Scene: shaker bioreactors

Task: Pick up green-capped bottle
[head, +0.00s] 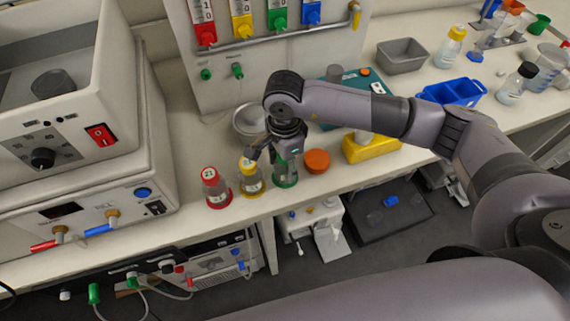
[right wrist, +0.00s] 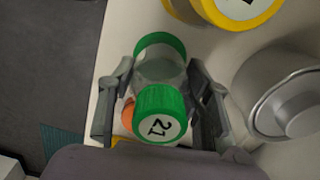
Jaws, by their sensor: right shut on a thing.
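The green-capped bottle (right wrist: 161,101) is clear, with a green cap marked 21 facing the camera and a green ring at its far end. In the head view its lower part (head: 286,180) shows below my right gripper (head: 277,155), near the counter's front edge. My right gripper (right wrist: 160,80) is shut on the bottle, with one finger on each side of it. The fingers partly cover the bottle in the head view, and I cannot tell whether it touches the counter. My left gripper is not in view.
A yellow-capped bottle (head: 251,179) stands close left of my right gripper, with a red-capped bottle (head: 217,190) further left. An orange round thing (head: 317,160) lies close right. A metal bowl (head: 248,121) is behind. A yellow block (head: 370,150) sits right, under my arm.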

